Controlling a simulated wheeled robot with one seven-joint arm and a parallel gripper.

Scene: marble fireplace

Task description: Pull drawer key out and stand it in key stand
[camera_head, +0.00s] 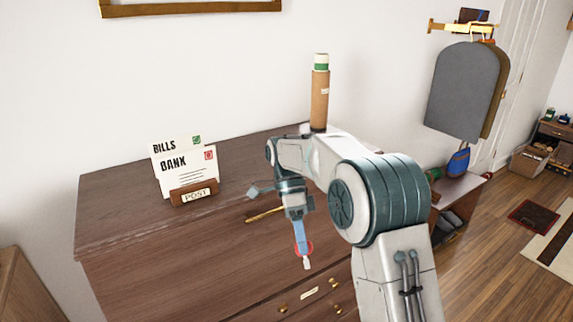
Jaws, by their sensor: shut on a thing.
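My gripper (302,246) points down in front of the wooden chest of drawers (115,215). I cannot tell whether the key is still in a keyhole. I cannot make out a key stand with certainty; my arm covers part of the chest top.
A letter holder (194,192) marked POST holds envelopes (180,165) on the chest top. A brown tube with a green band (320,95) stands at the back. A brass bar (264,216) shows left of my gripper. The left chest top is bare.

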